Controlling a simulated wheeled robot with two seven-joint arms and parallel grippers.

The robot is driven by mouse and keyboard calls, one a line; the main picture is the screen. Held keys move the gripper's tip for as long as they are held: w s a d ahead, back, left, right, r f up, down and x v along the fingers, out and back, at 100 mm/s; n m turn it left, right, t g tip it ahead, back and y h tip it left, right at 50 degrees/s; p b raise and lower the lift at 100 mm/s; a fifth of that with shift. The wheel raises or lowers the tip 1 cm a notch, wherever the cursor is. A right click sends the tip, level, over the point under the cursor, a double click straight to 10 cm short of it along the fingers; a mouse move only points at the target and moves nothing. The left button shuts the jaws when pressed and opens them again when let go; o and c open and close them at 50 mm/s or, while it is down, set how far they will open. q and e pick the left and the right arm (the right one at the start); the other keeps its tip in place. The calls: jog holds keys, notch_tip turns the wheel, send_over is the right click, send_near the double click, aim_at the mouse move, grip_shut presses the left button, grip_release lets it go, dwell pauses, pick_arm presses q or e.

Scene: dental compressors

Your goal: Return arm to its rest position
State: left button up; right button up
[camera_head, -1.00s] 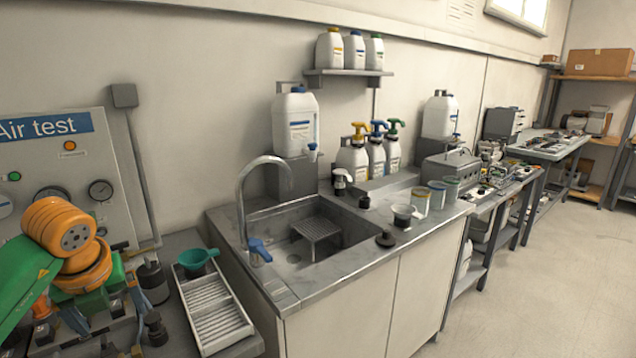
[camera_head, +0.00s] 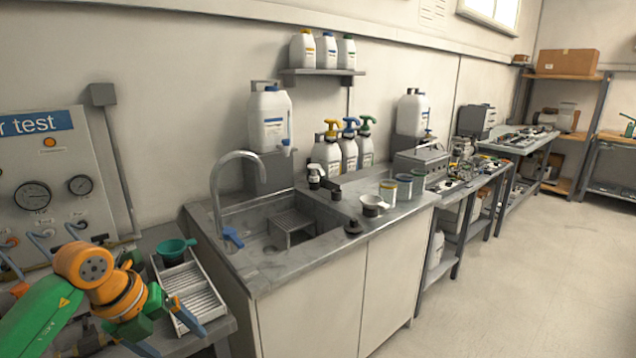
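My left arm (camera_head: 42,318), green with orange joints (camera_head: 95,272), comes in from the lower left. My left gripper (camera_head: 165,331) hangs at its end, over the bench beside the slatted white tray. My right arm and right gripper are outside the view.
A white slatted tray (camera_head: 203,297) with a green funnel (camera_head: 174,250) lies by the arm. The air test panel (camera_head: 48,190) stands behind. A sink counter (camera_head: 275,278) is to the right, holding bottles and cups. The floor (camera_head: 500,270) at right is clear.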

pick_arm(q)
jog(key=w+d+f+h, duration=0.1)
jog(key=d+f+h, duration=0.1)
jog(key=d+h, duration=0.35)
jog(key=d+f+h, duration=0.2)
jog(key=d+f, duration=0.1)
jog(key=d, duration=0.5)
jog(key=w+f+n+t+h+p, duration=0.15)
jog(key=w+f+n+t, duration=0.25)
jog(key=f+n+t, duration=0.6)
jog(key=s+a+f+n+g+y, duration=0.1)
jog(key=s+a+f+n+y, duration=0.25)
jog(key=s+f+n, duration=0.35)
jog(key=s+a+f+n+g+y, duration=0.1)
jog(key=s+a+f+n+y, duration=0.15)
jog(key=f+n+y, duration=0.4)
jog(key=s+f+n+g, duration=0.1)
jog(key=s+f+g, duration=0.2)
jog(key=s, duration=0.7)
jog(key=s+f+n+g+y, duration=0.1)
jog(key=s+f+n+g, duration=0.1)
jog(key=s+f, duration=0.6)
jog(key=s+a+f+n+g, duration=0.1)
jog(key=s+f+g, duration=0.4)
jog(key=s, duration=0.9)
jog(key=shift+s+f+n+y, duration=0.2)
jog(key=shift+f+n+y, duration=0.1)
jog(key=shift+n, duration=0.05)
